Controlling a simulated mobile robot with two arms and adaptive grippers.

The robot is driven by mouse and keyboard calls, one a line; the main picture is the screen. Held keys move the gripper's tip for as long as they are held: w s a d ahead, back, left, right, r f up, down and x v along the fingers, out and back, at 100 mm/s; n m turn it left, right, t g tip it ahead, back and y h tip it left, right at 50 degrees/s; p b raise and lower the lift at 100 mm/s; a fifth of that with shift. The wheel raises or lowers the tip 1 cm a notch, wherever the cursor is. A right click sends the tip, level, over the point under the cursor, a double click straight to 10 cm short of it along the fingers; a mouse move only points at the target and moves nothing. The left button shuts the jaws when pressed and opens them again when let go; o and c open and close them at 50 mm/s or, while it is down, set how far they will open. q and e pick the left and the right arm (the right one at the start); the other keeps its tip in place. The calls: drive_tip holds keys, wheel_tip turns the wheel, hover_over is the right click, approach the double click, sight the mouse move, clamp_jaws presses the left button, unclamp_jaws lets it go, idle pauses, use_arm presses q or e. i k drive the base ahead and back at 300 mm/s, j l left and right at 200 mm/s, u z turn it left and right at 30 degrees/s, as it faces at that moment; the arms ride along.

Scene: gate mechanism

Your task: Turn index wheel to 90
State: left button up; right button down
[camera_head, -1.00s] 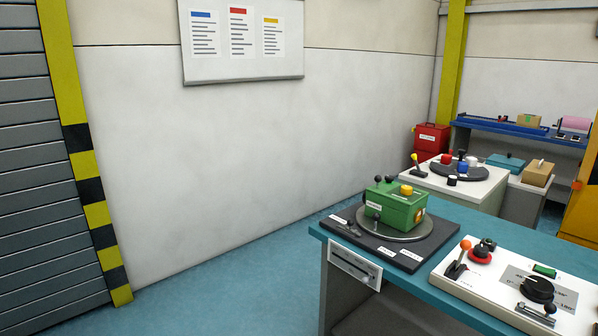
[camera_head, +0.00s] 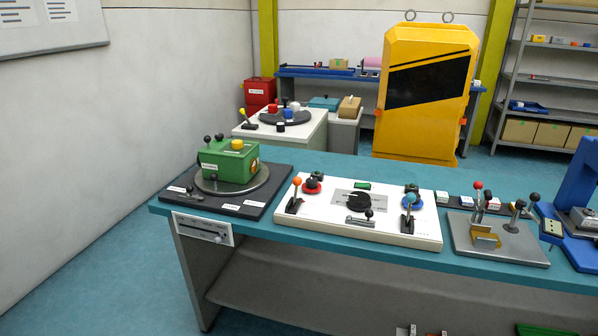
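A black round knob (camera_head: 359,202), which looks like the index wheel, sits on a grey marked plate in the middle of a white control panel (camera_head: 430,236). The plate's markings are too small to read now, so I cannot tell the wheel's angle. A small lever with a dark knob (camera_head: 368,214) is just in front of it. A green button (camera_head: 362,185) is behind it. Neither of my grippers is in view.
The panel lies on a teal-topped bench (camera_head: 330,163). A green box (camera_head: 229,163) on a turntable stands left of it; a grey lever fixture (camera_head: 500,246) is to the right. A yellow cabinet (camera_head: 425,130) stands behind. Floor at front left is clear.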

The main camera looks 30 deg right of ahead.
sight(358, 202)
drive_tip(key=z, duration=1.3)
